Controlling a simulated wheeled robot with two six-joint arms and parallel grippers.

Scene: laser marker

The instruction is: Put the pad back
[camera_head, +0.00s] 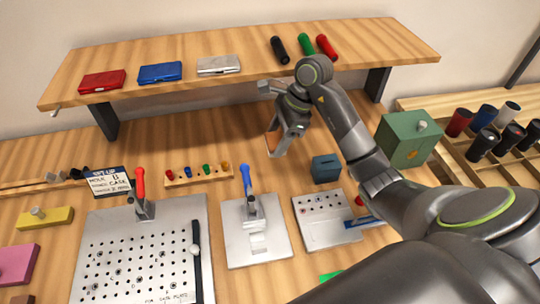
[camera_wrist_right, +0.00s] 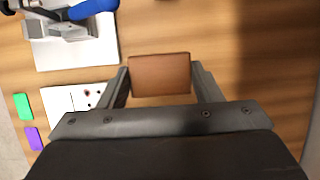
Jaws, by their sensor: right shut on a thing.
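My right gripper (camera_head: 282,138) is shut on a brown pad (camera_wrist_right: 160,75). In the right wrist view the flat, rectangular pad sits between the two fingers of the gripper (camera_wrist_right: 160,85). In the head view a small part of the brown pad (camera_head: 272,143) shows at the fingertips, behind the clamp plates and below the shelf. I cannot tell whether the pad touches the table. My left gripper is not in view.
A shelf (camera_head: 190,48) holding cases and tubes overhangs the table's back. A blue-handled clamp plate (camera_head: 275,245), a small plate with holes (camera_head: 345,233), a dark blue box (camera_head: 326,168) and a green box (camera_head: 405,140) stand nearby. A perforated plate (camera_head: 120,235) lies left.

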